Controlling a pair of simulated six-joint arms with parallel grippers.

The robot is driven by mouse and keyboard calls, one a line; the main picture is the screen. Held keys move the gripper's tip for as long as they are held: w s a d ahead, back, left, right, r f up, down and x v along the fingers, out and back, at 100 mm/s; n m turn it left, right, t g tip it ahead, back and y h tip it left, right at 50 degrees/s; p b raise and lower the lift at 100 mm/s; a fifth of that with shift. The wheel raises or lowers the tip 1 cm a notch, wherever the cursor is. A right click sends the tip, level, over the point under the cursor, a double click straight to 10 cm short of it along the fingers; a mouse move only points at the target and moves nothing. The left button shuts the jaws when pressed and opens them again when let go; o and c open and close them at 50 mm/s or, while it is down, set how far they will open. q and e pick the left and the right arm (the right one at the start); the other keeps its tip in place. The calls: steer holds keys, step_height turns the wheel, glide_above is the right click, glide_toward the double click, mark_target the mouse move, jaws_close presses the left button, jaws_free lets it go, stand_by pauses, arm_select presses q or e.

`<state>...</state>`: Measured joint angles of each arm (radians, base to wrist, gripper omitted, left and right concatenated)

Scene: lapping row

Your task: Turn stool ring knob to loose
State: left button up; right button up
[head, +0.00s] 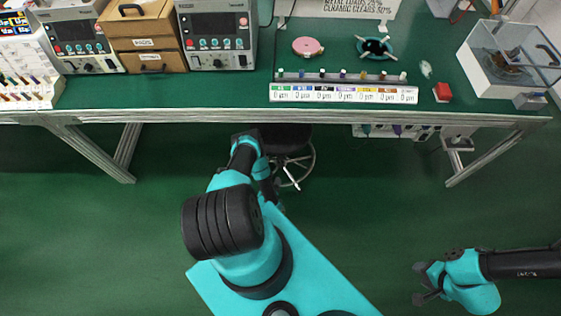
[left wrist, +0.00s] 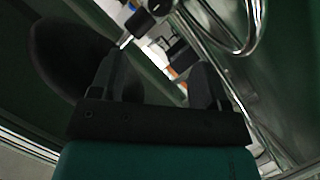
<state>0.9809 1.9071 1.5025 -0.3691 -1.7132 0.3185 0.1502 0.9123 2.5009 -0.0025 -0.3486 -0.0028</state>
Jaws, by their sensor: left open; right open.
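The stool shows in the head view with its black seat (head: 290,140) under the table's front edge and its chrome foot ring (head: 307,172) below. In the left wrist view the foot ring (left wrist: 251,38) curves at the upper right. A black fitting (left wrist: 143,20) on a chrome rod is at the top; I cannot tell whether it is the ring knob or the hub. My left gripper (left wrist: 158,68) is open and empty, its fingertips pointing toward the fitting and apart from it. My right gripper (head: 425,284) is open and empty, far right of the stool.
The green-topped bench (head: 340,100) runs above the stool, its metal legs on both sides. A dark rounded shape (left wrist: 70,60) fills the left of the left wrist view, close to the left finger. Green floor (head: 400,215) is clear between the stool and my right arm.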

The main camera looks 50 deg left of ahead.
mark_target(280, 162)
arm_select(q)
steer(key=shift+w, duration=0.1)
steer(key=x, duration=1.7)
steer(key=shift+w+f, duration=0.1)
steer(key=shift+f, duration=0.05)
steer(key=shift+c, duration=0.5)
steer(key=c, duration=0.8)
steer(key=shift+m+g, duration=0.3)
steer(key=shift+m, duration=0.2)
